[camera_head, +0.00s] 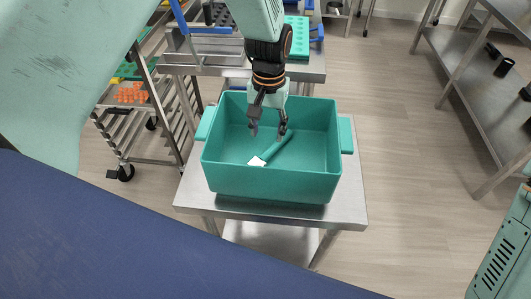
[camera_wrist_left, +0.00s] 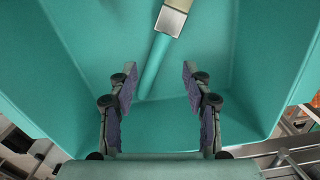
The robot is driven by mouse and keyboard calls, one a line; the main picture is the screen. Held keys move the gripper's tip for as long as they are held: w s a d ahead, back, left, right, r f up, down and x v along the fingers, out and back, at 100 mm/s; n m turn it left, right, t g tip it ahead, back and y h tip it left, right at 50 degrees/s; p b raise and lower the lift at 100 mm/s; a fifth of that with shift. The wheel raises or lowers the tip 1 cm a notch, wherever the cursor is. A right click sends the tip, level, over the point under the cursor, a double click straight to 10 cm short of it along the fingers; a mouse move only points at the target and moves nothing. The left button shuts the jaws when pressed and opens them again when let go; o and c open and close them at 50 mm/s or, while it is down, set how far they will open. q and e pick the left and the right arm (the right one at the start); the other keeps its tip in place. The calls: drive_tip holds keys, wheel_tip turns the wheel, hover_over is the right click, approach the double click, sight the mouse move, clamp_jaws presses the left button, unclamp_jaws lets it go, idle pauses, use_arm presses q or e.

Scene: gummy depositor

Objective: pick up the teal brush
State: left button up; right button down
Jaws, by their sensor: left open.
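The teal brush (camera_head: 278,146) lies inside a teal bin (camera_head: 265,183), its white bristle end toward the bin's front left. In the left wrist view the brush handle (camera_wrist_left: 154,66) shows ahead of the fingertips, with the metal ferrule (camera_wrist_left: 172,21) at the top. My left gripper (camera_head: 268,132) is open and reaches down into the bin, above the brush. In the left wrist view its two fingers (camera_wrist_left: 158,88) are spread apart with nothing between them, and the handle's end lies between and beyond the tips. My right gripper is not in view.
The bin stands on a small steel table (camera_head: 350,200). Behind it is another steel table with a green tray (camera_head: 297,38) and blue-handled items. A rack with orange gummies (camera_head: 132,93) stands left. A steel shelf (camera_head: 470,90) stands right, with open floor between.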

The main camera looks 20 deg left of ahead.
sight(268, 152)
use_arm(q)
drive_tip(key=m, duration=0.1)
drive_tip(key=w+m, duration=0.1)
drive_tip(key=m, duration=0.1)
drive_tip(key=shift+d+m+t, duration=0.1)
drive_tip(key=shift+m+t, duration=0.2)
drive_tip(key=shift+f+m, duration=0.15)
drive_tip(key=shift+m, duration=0.25)
drive_tip(key=shift+s+f, duration=0.2)
drive_tip(key=shift+f, duration=1.05)
drive_tip(key=shift+s+f, duration=0.15)
drive_tip(key=shift+f, duration=1.15)
drive_tip(key=shift+s+f, duration=0.2)
drive_tip(key=shift+f, duration=1.05)
clamp_jaws()
